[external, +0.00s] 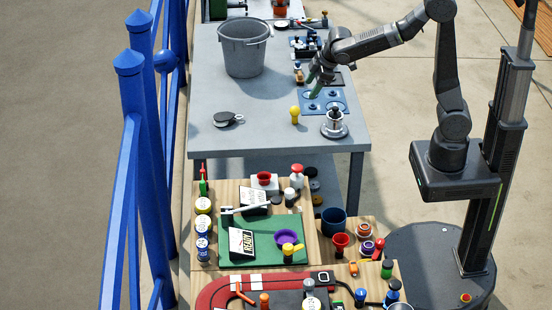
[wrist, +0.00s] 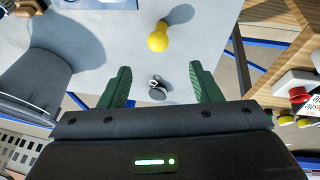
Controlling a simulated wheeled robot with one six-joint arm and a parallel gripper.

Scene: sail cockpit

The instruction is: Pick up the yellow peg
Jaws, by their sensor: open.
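A yellow peg (external: 295,115) with a round head stands upright on the grey table, left of the blue board. It shows in the wrist view (wrist: 158,40) at the top centre, beyond my fingertips. My gripper (external: 314,84) is open, its green fingers apart, above and behind the peg near the blue board. In the wrist view my gripper (wrist: 158,78) has nothing held between the fingers. A small dark and silver item (wrist: 157,92) shows between them, lower down on the table.
A grey bucket (external: 243,48) stands behind left on the table. The blue board (external: 322,101) and a metal winch-like piece (external: 334,125) are right of the peg. A black block (external: 226,118) lies to its left. Bare tabletop surrounds the peg's left and front.

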